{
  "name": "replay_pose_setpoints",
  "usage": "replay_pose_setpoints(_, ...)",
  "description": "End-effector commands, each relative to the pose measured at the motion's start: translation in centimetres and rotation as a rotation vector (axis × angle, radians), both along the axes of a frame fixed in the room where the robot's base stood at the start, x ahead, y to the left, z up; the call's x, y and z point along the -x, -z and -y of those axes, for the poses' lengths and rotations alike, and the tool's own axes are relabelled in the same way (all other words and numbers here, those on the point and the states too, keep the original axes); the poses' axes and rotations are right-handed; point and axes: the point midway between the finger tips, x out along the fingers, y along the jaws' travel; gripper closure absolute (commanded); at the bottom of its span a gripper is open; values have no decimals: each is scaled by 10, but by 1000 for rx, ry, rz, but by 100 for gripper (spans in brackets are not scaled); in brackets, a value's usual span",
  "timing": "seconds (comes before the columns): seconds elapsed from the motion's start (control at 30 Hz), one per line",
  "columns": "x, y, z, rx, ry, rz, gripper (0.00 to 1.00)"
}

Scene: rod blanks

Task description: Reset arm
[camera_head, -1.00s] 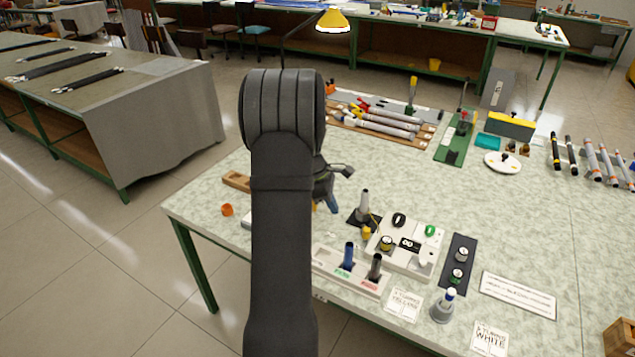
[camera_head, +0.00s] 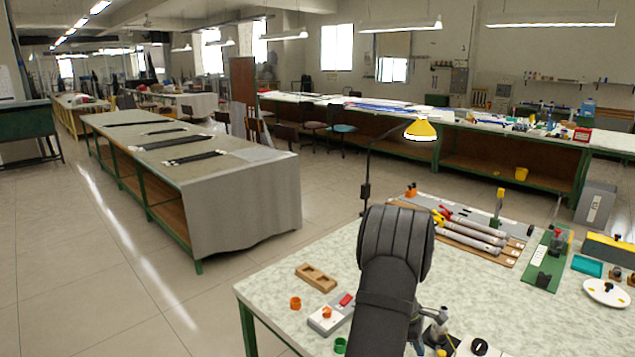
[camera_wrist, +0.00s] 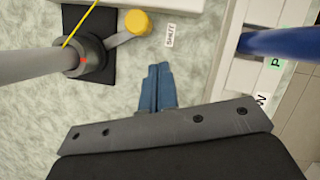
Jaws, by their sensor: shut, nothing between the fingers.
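My gripper (camera_wrist: 157,78) shows in the wrist view with its two blue fingers together, nothing between them. It is above the speckled tabletop (camera_wrist: 195,65). In the head view my dark arm rises over the near table (camera_head: 290,270), and the fingers are hidden behind it. In the wrist view a grey post on a black base (camera_wrist: 92,62) stands left of the fingers, with a yellow cap (camera_wrist: 138,22) near it. A blue rod (camera_wrist: 280,42) stands in a white holder (camera_wrist: 228,75) on the right. The fingers touch none of these.
In the head view, a wooden block (camera_head: 316,277), an orange ring (camera_head: 295,303) and a grey box (camera_head: 330,316) lie left of my arm. A yellow lamp (camera_head: 420,130) and several rods (camera_head: 470,232) are behind it. Open floor (camera_head: 130,280) lies to the left.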

Motion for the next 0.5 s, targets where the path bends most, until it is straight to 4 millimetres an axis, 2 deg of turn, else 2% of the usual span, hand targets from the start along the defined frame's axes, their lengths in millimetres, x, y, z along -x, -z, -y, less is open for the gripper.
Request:
replay_pose_setpoints(0.03, 2, 1, 9, 1, 5, 2, 100)
replay_pose_setpoints(0.2, 7, 1, 26, 2, 3, 2, 100)
replay_pose_setpoints(0.5, 9, 1, 32, 2, 2, 0, 100)
